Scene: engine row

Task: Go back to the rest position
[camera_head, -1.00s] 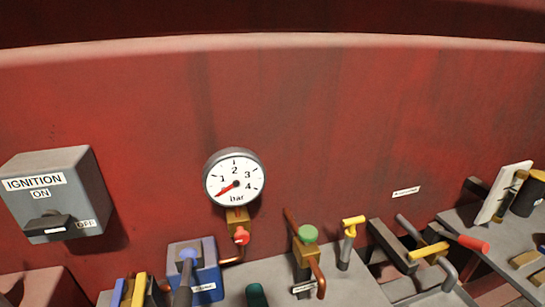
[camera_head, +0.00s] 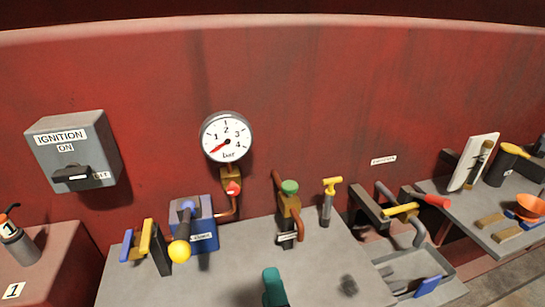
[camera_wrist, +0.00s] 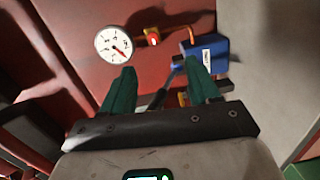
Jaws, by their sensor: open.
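My gripper (camera_wrist: 160,68) shows in the wrist view with two green fingers standing well apart. Nothing is between them, and they touch nothing that I can see. In the head view only one green finger (camera_head: 274,287) shows, at the bottom edge over the grey bench; the rest of the gripper and arm is out of frame. In the wrist view the pressure gauge (camera_wrist: 114,45) and the blue box (camera_wrist: 207,54) appear beyond the fingertips.
The ignition box (camera_head: 98,157) and gauge (camera_head: 227,136) are on the red wall.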

